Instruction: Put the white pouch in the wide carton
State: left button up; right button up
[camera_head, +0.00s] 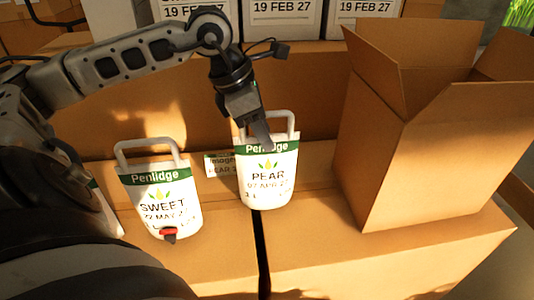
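A white pouch (267,178) with a green Penlidge band and the word PEAR stands upright, with a loop handle at its top. A second white pouch (160,200), marked SWEET, stands to its left with a red tap at its lower edge. My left gripper (262,138) points down at the top of the PEAR pouch, inside the outline of its handle. Its fingers show as one narrow shape, so I cannot tell whether they are closed on the pouch. An open carton (440,150) with raised flaps stands at the right; its inside is mostly hidden. My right gripper is out of view.
The pouches and carton stand on brown boxes (370,258) with a dark gap between them. A label (218,163) lies behind the pouches. White dated boxes (280,20) line the back. Part of another white item (106,215) shows at the left, partly hidden by my arm.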

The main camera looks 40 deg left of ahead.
pick_arm(q)
grip_shut()
jog(key=shift+r, duration=0.1)
dwell(1.1)
jog(key=shift+w+r, duration=0.1)
